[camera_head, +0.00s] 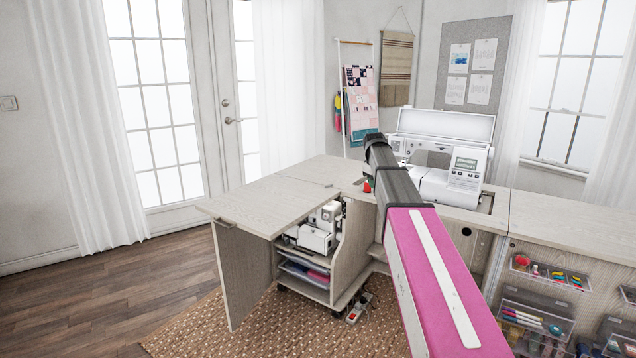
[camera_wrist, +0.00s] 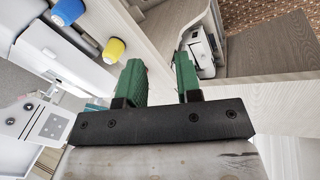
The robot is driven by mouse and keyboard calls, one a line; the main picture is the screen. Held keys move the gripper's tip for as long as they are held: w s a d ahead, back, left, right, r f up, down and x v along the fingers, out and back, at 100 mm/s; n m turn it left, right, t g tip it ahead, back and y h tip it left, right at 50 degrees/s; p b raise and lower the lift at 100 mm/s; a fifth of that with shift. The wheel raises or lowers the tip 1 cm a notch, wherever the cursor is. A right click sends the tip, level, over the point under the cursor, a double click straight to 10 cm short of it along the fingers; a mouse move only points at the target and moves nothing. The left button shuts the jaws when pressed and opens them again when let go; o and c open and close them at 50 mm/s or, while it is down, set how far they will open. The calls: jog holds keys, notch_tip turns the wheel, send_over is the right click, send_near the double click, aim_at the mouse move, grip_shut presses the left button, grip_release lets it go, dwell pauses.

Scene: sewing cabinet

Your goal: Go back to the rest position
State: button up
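My gripper (camera_wrist: 160,72) shows in the wrist view with its two green fingers apart and nothing between them. It is over the pale wood cabinet. In the head view my arm reaches forward over the cabinet top toward the sewing machine, and the gripper itself is mostly hidden behind the arm. The white sewing machine (camera_head: 463,178) stands upright in the cabinet top (camera_head: 268,190), just right of the arm's far end. Its lid is raised. In the wrist view a blue spool (camera_wrist: 68,11) and a yellow spool (camera_wrist: 114,50) are left of the fingers, apart from them.
A hinged leaf (camera_head: 250,205) extends left. Under it, open shelves hold a white overlocker-like machine (camera_head: 318,236) and trays. Clear bins (camera_head: 535,322) hang on the right cabinet front. A foot pedal (camera_head: 358,308) lies on the woven rug (camera_head: 270,325). The wood floor at left is clear.

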jog(key=s+a+f+m+g+y, duration=0.1)
jog(key=s+a+f+m, duration=0.1)
jog(key=s+f, duration=1.4)
jog(key=s+a+f+m+g, duration=0.1)
jog(key=s+f+m, duration=0.4)
jog(key=s+f, duration=1)
jog(key=s+a, duration=0.1)
jog(key=s, duration=0.4)
jog(key=shift+s+f+g+y, duration=0.35)
jog(key=shift+s+g+y, duration=0.05)
